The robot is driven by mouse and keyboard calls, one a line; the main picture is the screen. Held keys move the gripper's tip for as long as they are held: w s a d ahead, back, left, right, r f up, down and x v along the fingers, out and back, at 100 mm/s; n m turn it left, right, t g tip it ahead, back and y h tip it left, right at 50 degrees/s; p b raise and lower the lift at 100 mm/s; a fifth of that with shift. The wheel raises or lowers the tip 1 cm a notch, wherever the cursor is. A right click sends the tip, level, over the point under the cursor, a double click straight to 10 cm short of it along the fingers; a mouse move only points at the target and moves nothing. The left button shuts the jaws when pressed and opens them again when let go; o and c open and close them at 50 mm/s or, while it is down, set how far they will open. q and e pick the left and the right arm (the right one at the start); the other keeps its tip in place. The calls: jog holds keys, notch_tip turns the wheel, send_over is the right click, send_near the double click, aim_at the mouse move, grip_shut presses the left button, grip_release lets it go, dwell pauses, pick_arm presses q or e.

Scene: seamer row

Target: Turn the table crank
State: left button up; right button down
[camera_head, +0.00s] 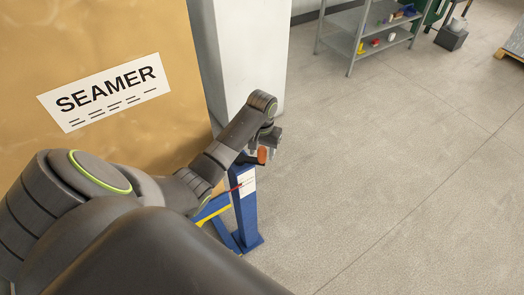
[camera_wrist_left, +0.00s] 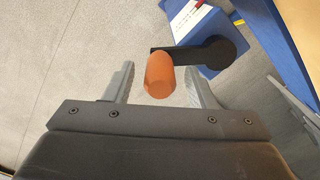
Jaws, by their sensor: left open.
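The table crank shows in the left wrist view as a black arm (camera_wrist_left: 215,52) with an orange handle (camera_wrist_left: 160,76). It is mounted on a blue post (camera_head: 244,205), beside the cardboard-coloured seamer box. My left gripper (camera_wrist_left: 158,82) is open, with one finger on each side of the orange handle and a gap visible on both sides. In the head view the left gripper (camera_head: 266,146) is at the top of the post, and the orange handle (camera_head: 262,155) shows just below it. My right gripper is not in view.
The brown seamer panel (camera_head: 100,40) with its white SEAMER label (camera_head: 105,92) stands at the left. A white column (camera_head: 250,50) is behind the arm. A grey shelf (camera_head: 345,42) with small items stands at the back. The floor at right is clear.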

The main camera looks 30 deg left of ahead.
pick_arm(q)
jog(key=shift+f, duration=0.1)
grip_shut()
dwell(0.4)
